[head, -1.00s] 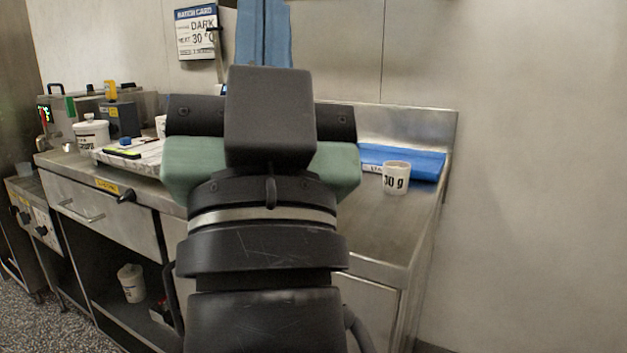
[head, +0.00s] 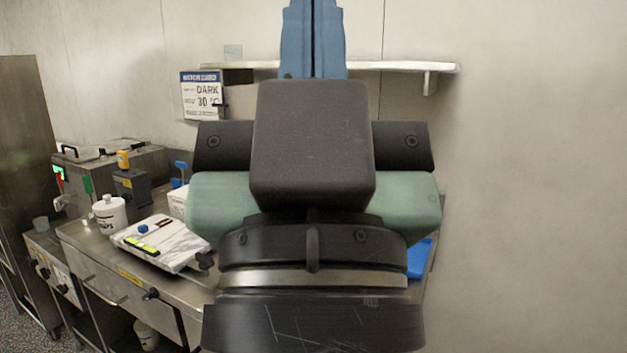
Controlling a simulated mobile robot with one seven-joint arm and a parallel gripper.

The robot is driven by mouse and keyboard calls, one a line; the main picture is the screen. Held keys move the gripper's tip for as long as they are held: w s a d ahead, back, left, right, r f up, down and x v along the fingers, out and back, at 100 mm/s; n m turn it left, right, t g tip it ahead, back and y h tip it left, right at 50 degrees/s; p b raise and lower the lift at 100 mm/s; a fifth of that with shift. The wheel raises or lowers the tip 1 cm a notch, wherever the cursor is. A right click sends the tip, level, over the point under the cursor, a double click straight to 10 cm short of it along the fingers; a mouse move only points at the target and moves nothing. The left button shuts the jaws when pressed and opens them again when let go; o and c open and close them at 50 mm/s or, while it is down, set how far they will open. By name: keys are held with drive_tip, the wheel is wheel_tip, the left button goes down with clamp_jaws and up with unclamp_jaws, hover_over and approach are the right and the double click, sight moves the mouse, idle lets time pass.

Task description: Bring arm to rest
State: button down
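My arm rises through the middle of the head view, with its dark wrist, pale metal ring and green section in front of the counter. My gripper (head: 314,30) points up at the top centre. Its two blue fingers lie side by side with only a thin dark seam between them, so it looks shut. I see nothing held, but the fingertips are cut off by the top edge. The fingers stand in front of the wall and the shelf, clear of the counter top.
A wall shelf (head: 412,68) runs behind the fingers; whether they are close to it is unclear. A batch card (head: 202,96) hangs at left. The counter holds a white tub (head: 109,215), a marbled slab (head: 165,243) and a blue item (head: 419,258), partly hidden. The right wall is bare.

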wheel_tip(320, 180, up, 14)
drive_tip(key=p, duration=1.1)
drive_tip(key=shift+f, duration=0.15)
